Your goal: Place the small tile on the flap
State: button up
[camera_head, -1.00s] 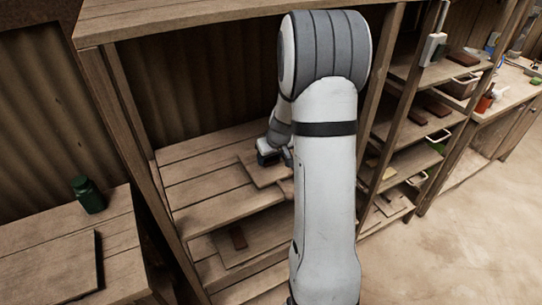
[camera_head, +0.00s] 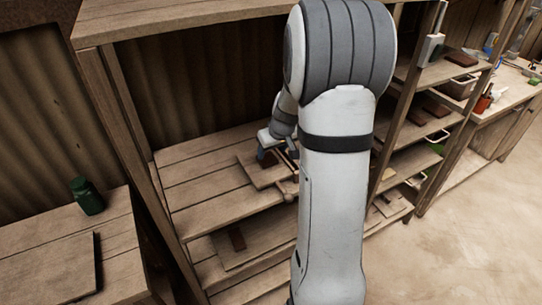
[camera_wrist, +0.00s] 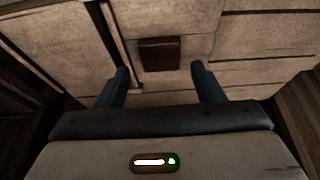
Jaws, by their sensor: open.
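In the wrist view, a small dark brown tile (camera_wrist: 160,54) lies flat on a pale wooden board (camera_wrist: 175,18). It is ahead of and between the two blue fingers of my gripper (camera_wrist: 160,78), which are open and apart from it. In the head view, my gripper (camera_head: 268,157) is low over a wooden board (camera_head: 256,177) on the upper shelf; my arm hides part of this board. I cannot tell for sure which board is the flap.
Another dark brown tile (camera_head: 237,239) lies on a board on the lower shelf. A green jar (camera_head: 88,196) stands on the left table. Shelf posts and the top plank frame my arm. The upper shelf (camera_head: 190,180) is clear to the left.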

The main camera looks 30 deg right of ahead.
jog(key=v, duration=0.7)
jog(key=s+a+r, duration=0.2)
jog(key=s+a, duration=0.6)
jog(key=s, duration=0.3)
jog(key=s+a+r+g, duration=0.1)
jog(key=s+a+r, duration=0.1)
jog(key=s+a, duration=0.6)
jog(key=s, duration=0.2)
jog(key=shift+s+r+g, duration=0.25)
jog(key=shift+s+g, duration=0.05)
jog(key=shift+s, duration=0.1)
